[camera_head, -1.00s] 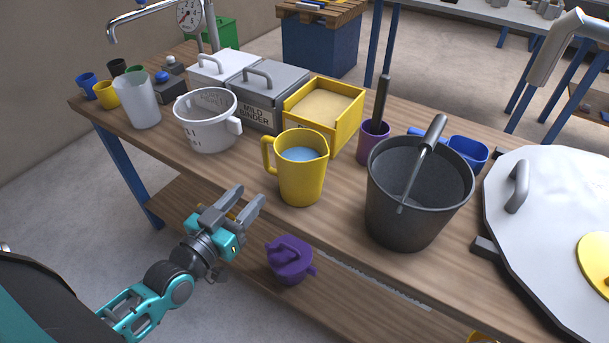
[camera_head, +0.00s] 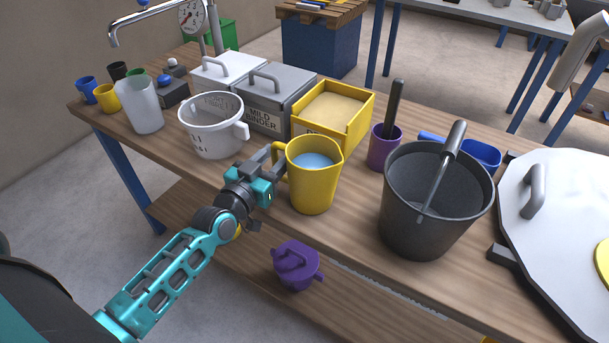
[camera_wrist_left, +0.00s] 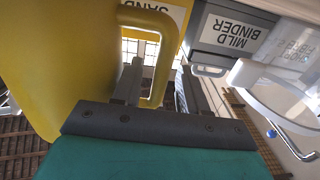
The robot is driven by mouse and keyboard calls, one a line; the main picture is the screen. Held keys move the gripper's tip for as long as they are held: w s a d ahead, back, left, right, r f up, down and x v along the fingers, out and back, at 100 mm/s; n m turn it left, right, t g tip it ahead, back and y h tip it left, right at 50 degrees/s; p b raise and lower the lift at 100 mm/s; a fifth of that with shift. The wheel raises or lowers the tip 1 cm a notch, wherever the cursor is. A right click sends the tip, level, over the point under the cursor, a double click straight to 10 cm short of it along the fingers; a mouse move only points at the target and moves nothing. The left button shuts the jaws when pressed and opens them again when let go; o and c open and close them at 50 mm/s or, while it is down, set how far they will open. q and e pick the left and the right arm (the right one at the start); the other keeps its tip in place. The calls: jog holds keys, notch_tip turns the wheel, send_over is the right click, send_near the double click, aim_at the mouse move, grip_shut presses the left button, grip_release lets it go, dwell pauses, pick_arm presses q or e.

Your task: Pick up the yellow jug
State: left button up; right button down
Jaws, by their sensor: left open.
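The yellow jug (camera_head: 314,182) stands upright on the wooden table with blue liquid inside. Its handle faces left, towards my left gripper (camera_head: 275,160). In the head view the gripper is at the handle, its fingers partly hidden beside the jug. In the left wrist view the open fingers of my left gripper (camera_wrist_left: 160,88) point ahead, with the handle of the yellow jug (camera_wrist_left: 72,60) between or just ahead of them. I cannot tell whether they touch it. My right gripper is not in view.
A white pot (camera_head: 212,138) stands left of the jug, close to my gripper. A yellow sand box (camera_head: 345,130) is behind it. A dark bucket (camera_head: 425,215) and a purple cup (camera_head: 383,155) stand to the right. A purple lidded container (camera_head: 297,268) sits on the lower shelf.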

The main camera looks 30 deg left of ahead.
pick_arm(q)
jog(key=shift+w, duration=0.25)
grip_shut()
dwell(1.2)
jog(key=shift+r, duration=0.15)
